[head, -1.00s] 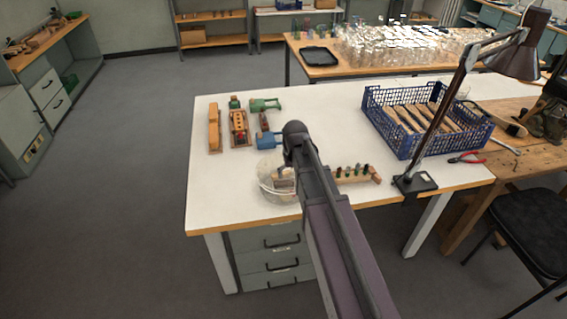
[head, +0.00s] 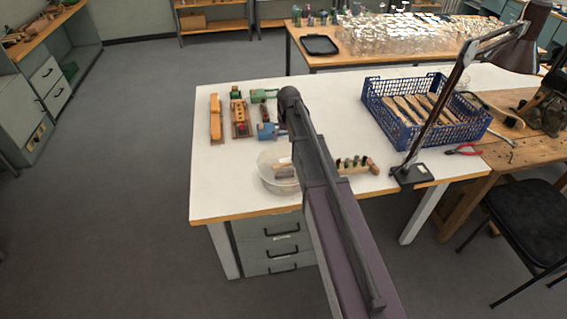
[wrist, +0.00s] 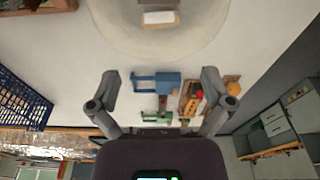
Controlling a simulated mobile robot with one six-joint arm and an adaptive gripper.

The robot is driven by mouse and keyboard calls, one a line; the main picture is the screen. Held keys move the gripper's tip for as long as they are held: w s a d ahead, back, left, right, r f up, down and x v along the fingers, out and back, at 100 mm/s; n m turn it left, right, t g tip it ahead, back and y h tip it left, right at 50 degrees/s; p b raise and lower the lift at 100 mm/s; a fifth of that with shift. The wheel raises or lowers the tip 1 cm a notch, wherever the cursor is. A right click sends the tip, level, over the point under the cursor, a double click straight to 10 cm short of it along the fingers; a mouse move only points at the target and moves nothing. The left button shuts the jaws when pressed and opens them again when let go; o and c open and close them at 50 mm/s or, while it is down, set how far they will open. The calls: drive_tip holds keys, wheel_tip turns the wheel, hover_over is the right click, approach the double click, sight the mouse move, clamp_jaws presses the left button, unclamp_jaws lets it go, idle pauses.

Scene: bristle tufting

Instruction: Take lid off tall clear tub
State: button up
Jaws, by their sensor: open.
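A clear round tub (head: 270,178) stands near the front left of the white table, with a pale block and a grey piece inside. My arm hides part of its right side. I cannot tell a separate lid on it. In the wrist view the tub (wrist: 160,40) fills the top middle, its rounded edge curving above the fingertips. My gripper (wrist: 158,85) is open and empty, its two fingers spread wide, with bare table and tools showing between them. It seems apart from the tub. In the head view my arm hides the gripper.
Behind the tub lie a blue tool (head: 270,131), a green tool (head: 263,96) and wooden pieces (head: 216,120). A wooden rack (head: 357,166) stands right of the tub. A blue crate (head: 425,112) and a lamp base (head: 412,174) stand farther right. The front left table is clear.

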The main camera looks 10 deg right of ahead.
drive_tip(key=b, duration=0.8)
hover_over(285, 159)
drive_tip(key=s, duration=0.1)
drive_tip(key=shift+f, duration=4.15)
drive_tip(key=shift+f, duration=0.15)
drive_tip(key=shift+w+f+b, duration=0.2)
drive_tip(key=shift+f+b, duration=0.6)
drive_tip(key=shift+b, duration=0.05)
drive_tip(key=shift+w+f+b, duration=0.2)
drive_tip(key=shift+f+b, duration=0.6)
drive_tip(key=shift+b, duration=0.05)
drive_tip(key=shift+w+f+b, duration=0.2)
drive_tip(key=shift+f+b, duration=0.6)
drive_tip(key=shift+b, duration=0.05)
drive_tip(key=c, duration=0.9)
